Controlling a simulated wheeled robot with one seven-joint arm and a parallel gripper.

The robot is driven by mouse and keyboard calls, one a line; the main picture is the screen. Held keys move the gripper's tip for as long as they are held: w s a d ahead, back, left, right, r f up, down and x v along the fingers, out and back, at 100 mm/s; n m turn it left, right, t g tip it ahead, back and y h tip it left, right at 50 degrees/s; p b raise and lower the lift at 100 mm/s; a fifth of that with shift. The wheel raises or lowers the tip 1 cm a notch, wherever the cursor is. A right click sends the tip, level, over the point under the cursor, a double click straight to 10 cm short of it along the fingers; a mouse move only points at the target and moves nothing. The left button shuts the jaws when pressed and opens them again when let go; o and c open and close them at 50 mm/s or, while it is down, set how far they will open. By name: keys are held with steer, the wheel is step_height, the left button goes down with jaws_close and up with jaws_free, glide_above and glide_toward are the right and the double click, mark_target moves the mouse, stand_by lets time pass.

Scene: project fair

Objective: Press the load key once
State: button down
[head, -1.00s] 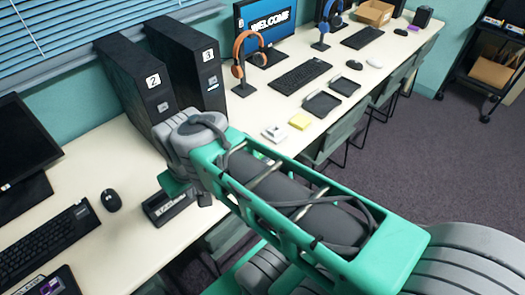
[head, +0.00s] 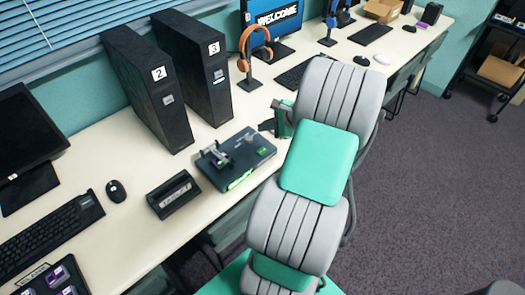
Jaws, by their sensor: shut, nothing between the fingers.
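A dark blue-grey device (head: 224,172) lies on the white desk in front of the two towers. It has a grey metal lever or clamp on its left part and a bright green strip along its front edge. A small green patch (head: 262,152) shows on its right side; its lettering is too small to read, so I cannot tell if it is the load key. My gripper (head: 267,125) is at the device's back right, apart from the green patch. Its dark fingertips point left and look shut and empty. My arm hides part of the gripper.
Towers marked 2 (head: 145,90) and 3 (head: 200,75) stand behind the device. A black labelled holder (head: 173,194) and a mouse (head: 116,191) are to its left. Orange headphones (head: 255,45) hang on a stand behind. My arm covers the desk to the right.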

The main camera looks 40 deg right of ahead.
steer(key=shift+d, duration=0.15)
steer(key=b, duration=0.8)
glide_above(265, 152)
step_height(265, 152, down, 8)
steer(key=shift+f, duration=0.4)
steer(key=shift+f, duration=0.1)
stand_by(1.4)
steer(key=shift+f, duration=0.3)
steer(key=shift+f, duration=0.45)
stand_by(0.6)
steer(key=shift+r, duration=0.1)
steer(key=shift+r+p, duration=0.75)
steer(key=shift+p, duration=0.3)
